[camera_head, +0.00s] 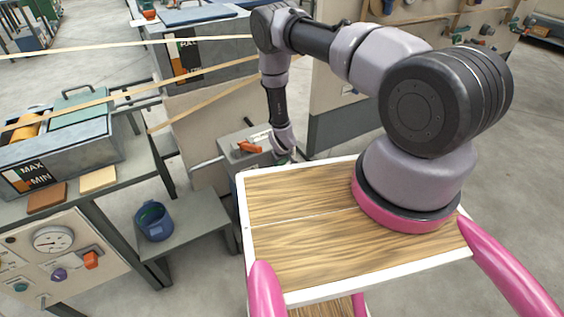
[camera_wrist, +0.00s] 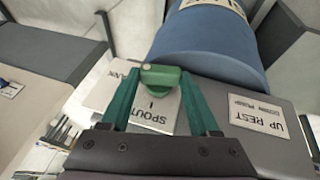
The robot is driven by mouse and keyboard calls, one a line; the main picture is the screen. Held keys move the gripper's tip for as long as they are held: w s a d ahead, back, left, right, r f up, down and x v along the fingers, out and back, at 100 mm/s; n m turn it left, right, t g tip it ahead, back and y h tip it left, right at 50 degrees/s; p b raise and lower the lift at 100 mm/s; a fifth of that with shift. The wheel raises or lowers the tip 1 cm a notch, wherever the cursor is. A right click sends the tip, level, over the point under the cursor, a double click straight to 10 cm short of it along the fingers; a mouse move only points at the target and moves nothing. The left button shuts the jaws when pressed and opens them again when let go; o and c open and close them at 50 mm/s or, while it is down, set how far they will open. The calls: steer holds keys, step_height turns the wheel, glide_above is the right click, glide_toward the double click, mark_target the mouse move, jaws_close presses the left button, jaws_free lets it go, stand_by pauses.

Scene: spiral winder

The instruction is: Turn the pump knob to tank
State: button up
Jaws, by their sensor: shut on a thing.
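In the wrist view the green pump knob (camera_wrist: 160,77) sits on a pale plate (camera_wrist: 108,92). The plate's lower label reads SPOUT. A label at its upper left is partly covered by a finger, with "ANK" readable. My gripper (camera_wrist: 161,84) has its two green fingers on either side of the knob, shut on it. The knob's bar lies roughly crosswise in this view. A small dark mark shows just below it, on the SPOUT side. In the head view my gripper (camera_head: 287,157) is low beside a grey unit (camera_head: 238,163), and the knob is hidden.
A blue cylinder (camera_wrist: 212,40) stands close behind the knob. A plate (camera_wrist: 257,116) reading UP REST, DOWN PUMP lies to the right. In the head view an orange-red item (camera_head: 249,147) rests on the grey unit. A blue bucket (camera_head: 154,221) and a bench (camera_head: 150,170) stand left.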

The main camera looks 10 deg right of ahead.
steer(key=shift+d+g+y, duration=0.3)
steer(key=shift+d+y, duration=0.05)
steer(key=shift+y, duration=0.35)
steer(key=shift+m+y, duration=0.3)
steer(key=shift+y, duration=0.2)
steer(key=shift+a, duration=0.1)
steer(key=o, duration=1.4)
steer(key=shift+c, duration=0.2)
steer(key=shift+r, duration=0.1)
steer(key=v, duration=1)
steer(key=shift+r, duration=0.35)
